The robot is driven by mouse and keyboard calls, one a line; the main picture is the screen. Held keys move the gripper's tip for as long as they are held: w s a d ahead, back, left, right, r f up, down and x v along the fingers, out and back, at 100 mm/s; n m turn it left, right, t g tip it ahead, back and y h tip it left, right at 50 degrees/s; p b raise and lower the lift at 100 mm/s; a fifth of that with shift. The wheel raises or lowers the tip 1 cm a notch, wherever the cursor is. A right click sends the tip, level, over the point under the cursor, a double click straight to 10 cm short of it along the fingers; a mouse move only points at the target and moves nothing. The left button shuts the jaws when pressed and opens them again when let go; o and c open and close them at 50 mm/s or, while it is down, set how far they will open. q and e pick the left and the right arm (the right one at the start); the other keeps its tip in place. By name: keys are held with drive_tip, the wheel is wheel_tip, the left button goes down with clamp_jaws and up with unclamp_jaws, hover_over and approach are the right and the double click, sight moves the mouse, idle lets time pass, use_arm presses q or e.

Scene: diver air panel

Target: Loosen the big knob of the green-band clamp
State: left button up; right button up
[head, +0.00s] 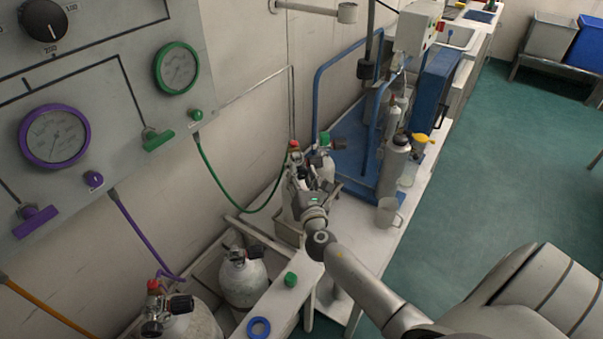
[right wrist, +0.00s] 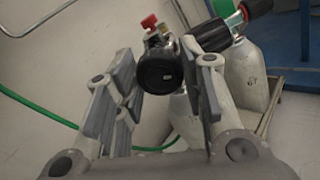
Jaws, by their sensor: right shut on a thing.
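In the right wrist view a big round black knob (right wrist: 160,73) sits between the fingers of my right gripper (right wrist: 161,80), which is shut on it. The knob belongs to a clamp on a pale cylinder's valve, with a small red knob (right wrist: 149,21) above it. In the head view my right gripper (head: 301,182) reaches this clamp at the end of the green hose (head: 222,186), and mostly hides it. The red knob (head: 294,145) shows above the gripper. I cannot make out a green band on the clamp. My left gripper is not in view.
A second cylinder with a green knob (head: 325,138) stands close to the right. More cylinders (head: 243,276) stand at the front. The gauge panel (head: 100,75) is on the left wall.

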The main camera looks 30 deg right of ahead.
drive_tip(key=n+p, duration=0.3)
drive_tip(key=n, duration=0.2)
drive_tip(key=shift+r+n, duration=0.15)
drive_tip(key=shift+n, duration=0.15)
drive_tip(key=n+p, duration=0.3)
drive_tip(key=n, duration=0.2)
drive_tip(key=shift+n, duration=0.3)
drive_tip(key=n+p, duration=0.3)
drive_tip(key=n, duration=0.1)
drive_tip(key=shift+n+p, duration=1.3)
drive_tip(key=shift+n, duration=1.4)
drive_tip(key=o, duration=1)
drive_tip(key=shift+o, duration=0.2)
